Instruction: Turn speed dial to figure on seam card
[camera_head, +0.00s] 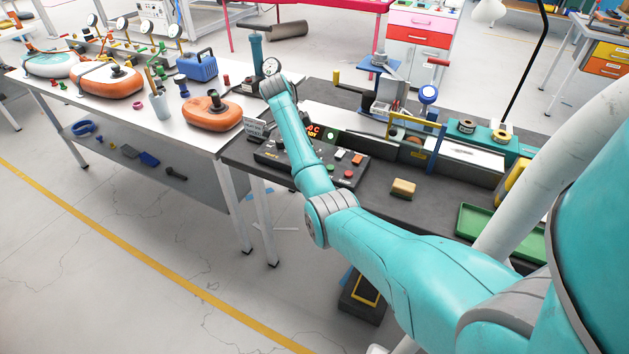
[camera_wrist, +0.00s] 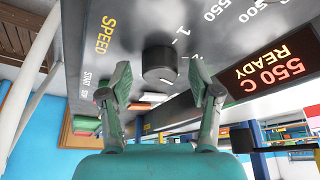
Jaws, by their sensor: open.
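The speed dial (camera_wrist: 160,62) is a short black knob on the dark control panel (camera_wrist: 120,40). The word SPEED is printed to its left, and scale marks with numerals lie to its right. Its pointer cannot be made out. My gripper (camera_wrist: 161,88) is open, with its two fingertips on either side of the dial's near end; contact cannot be told. In the head view my arm hides the gripper and the dial. A small grey card (camera_head: 256,130) with printed lines stands at the panel's back left; its figure is too small to read.
A red display (camera_wrist: 274,68) on the panel reads 550 C READY. Coloured buttons (camera_head: 348,172) sit on the panel's right part. A tan block (camera_head: 403,188) and a green tray (camera_head: 474,222) lie on the dark bench. An orange inflatable (camera_head: 211,114) lies on the left table.

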